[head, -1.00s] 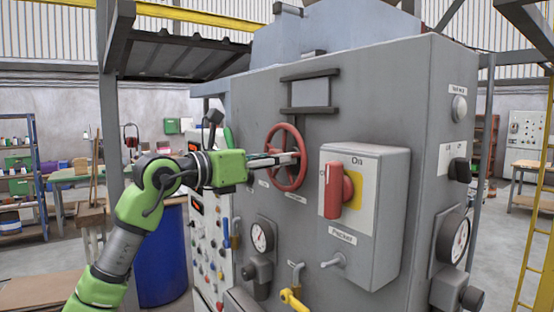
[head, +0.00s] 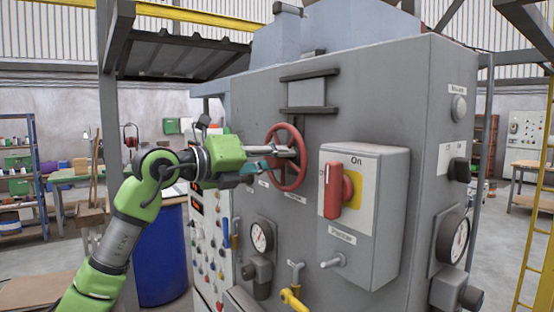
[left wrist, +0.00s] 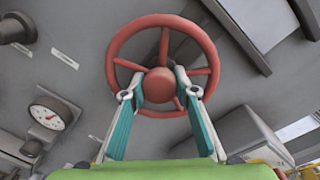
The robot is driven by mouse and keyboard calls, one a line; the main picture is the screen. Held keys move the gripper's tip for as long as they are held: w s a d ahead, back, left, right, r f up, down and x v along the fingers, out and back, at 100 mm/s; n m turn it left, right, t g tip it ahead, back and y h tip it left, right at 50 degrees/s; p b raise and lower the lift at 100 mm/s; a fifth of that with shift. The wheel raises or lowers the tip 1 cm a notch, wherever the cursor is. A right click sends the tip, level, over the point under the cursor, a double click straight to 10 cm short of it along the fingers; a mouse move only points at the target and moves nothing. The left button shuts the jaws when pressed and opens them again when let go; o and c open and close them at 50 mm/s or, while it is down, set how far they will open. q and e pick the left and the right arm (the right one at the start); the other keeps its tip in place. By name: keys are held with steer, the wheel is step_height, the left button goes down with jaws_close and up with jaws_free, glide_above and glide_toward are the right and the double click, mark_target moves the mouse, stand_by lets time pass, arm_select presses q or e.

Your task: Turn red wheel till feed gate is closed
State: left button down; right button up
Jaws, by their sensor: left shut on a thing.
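The red wheel (head: 303,166) is on the front face of the grey machine, left of the switch box. In the left wrist view the wheel (left wrist: 160,85) shows as a spoked ring with a round hub. My left gripper (head: 293,153) reaches it from the left. In the left wrist view its two teal fingers (left wrist: 160,80) lie on either side of the hub, shut on the wheel at its middle. A pale panel between dark rails (head: 307,93) sits above the wheel; I cannot tell if it is the feed gate or how it stands. My right gripper is not in view.
A box with a red switch handle (head: 338,190) stands out right of the wheel. Below are a dial gauge (head: 262,236) and a yellow-handled lever (head: 292,299). A button panel (head: 207,250) and a blue barrel (head: 162,253) stand to the left.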

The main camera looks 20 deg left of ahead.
arm_select(q)
steer(key=n, duration=0.4)
steer(key=shift+r+n, duration=0.1)
steer(key=shift+n, duration=0.2)
steer(key=n+p, duration=0.1)
steer(key=n, duration=0.3)
steer(key=shift+g+h, duration=0.3)
steer(key=n, duration=0.4)
steer(key=shift+a+p, duration=0.1)
steer(key=shift+p, duration=0.3)
steer(key=shift+n+g+h+p, duration=0.4)
steer(key=shift+n+p, duration=0.3)
steer(key=shift+n, duration=1.6)
steer(key=c, duration=1.6)
jaws_free()
steer(key=shift+w, duration=0.1)
steer(key=v, duration=1.2)
